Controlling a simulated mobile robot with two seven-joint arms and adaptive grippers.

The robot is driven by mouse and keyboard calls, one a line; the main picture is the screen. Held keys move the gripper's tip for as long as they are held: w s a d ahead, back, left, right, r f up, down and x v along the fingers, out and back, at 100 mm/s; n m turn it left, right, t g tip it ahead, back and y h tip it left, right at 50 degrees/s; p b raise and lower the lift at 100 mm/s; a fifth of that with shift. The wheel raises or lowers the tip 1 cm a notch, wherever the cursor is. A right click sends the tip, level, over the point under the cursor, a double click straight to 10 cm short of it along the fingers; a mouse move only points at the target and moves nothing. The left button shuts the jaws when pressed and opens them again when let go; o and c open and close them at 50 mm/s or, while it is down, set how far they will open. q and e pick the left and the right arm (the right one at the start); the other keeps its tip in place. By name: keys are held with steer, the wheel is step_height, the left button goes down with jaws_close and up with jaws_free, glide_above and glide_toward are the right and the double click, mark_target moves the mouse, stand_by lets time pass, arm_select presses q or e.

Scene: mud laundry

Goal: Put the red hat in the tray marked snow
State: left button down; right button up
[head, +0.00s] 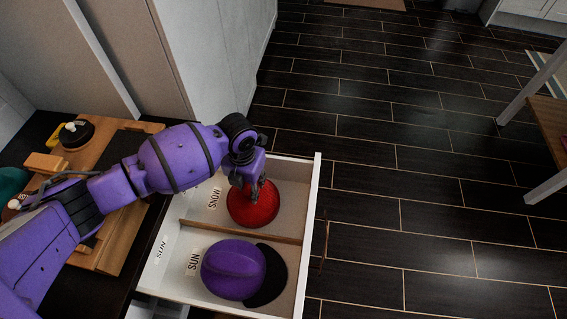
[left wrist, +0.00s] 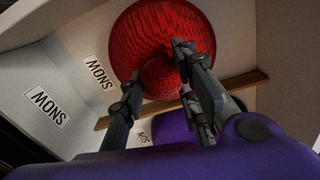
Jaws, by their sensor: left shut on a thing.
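The red hat (head: 262,208) is round and ribbed, with a pompom on top. It is within the outline of the compartment marked SNOW (head: 206,212), the far half of an open white drawer; I cannot tell if it touches the bottom. My left gripper (head: 246,190) is above the hat, pointing down, and shut on it. In the left wrist view the fingers (left wrist: 160,80) are at the hat's pompom, and the red hat (left wrist: 150,30) spreads out beyond them. The SNOW label (left wrist: 99,72) shows there too. My right gripper is not in view.
A purple cap (head: 232,268) with a black brim lies in the near compartment, marked SUN. A wooden divider (head: 205,229) separates the two.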

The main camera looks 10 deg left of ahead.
arm_select(q)
steer(key=shift+f, duration=0.25)
steer(key=c, duration=1.3)
jaws_free()
steer(key=shift+c, duration=0.2)
steer(key=shift+r, duration=0.6)
step_height(320, 180, up, 11)
steer(key=p, duration=0.3)
steer(key=shift+r+p, duration=0.15)
steer(key=shift+p, duration=0.15)
